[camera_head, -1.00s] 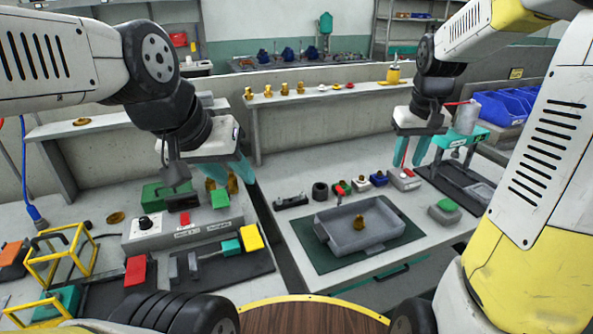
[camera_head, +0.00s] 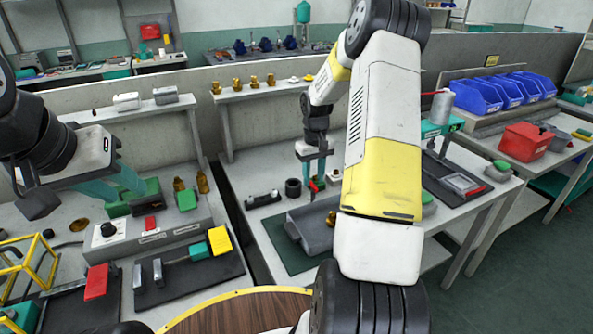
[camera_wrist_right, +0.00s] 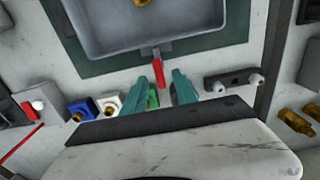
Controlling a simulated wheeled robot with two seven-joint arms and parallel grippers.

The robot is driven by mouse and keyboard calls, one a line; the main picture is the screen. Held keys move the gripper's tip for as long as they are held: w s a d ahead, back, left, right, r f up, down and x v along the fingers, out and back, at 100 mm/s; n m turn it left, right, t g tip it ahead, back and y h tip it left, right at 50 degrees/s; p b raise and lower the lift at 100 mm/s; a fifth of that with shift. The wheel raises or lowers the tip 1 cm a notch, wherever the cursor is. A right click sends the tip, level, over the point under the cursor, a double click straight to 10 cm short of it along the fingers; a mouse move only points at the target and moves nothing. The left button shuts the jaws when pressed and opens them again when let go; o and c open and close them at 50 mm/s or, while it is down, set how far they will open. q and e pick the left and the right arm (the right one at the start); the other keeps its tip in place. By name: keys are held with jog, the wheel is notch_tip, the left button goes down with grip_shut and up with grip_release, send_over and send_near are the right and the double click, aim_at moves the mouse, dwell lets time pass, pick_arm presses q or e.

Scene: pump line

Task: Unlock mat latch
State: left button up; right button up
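A dark green mat (camera_head: 265,235) lies on the right bench, with a grey tray (camera_head: 310,222) on it. In the right wrist view, a red latch lever (camera_wrist_right: 158,72) stands at the edge of the mat (camera_wrist_right: 235,50), beside the tray (camera_wrist_right: 150,42). My right gripper (camera_head: 314,172) hangs above this edge. Its teal fingers (camera_wrist_right: 167,92) are apart, and the lever is just beyond their tips, between them in the picture; contact cannot be told. My left gripper (camera_head: 115,188) is over the left bench by a green box; its fingers look apart and empty. My right arm hides part of the tray.
Near the right gripper are a dark fixture with pale knobs (camera_wrist_right: 234,81), a blue block (camera_wrist_right: 82,110) and a white block (camera_wrist_right: 109,103). The control box (camera_head: 150,232) is on the left bench.

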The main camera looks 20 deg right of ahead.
jog(key=shift+f, duration=0.95)
grip_shut()
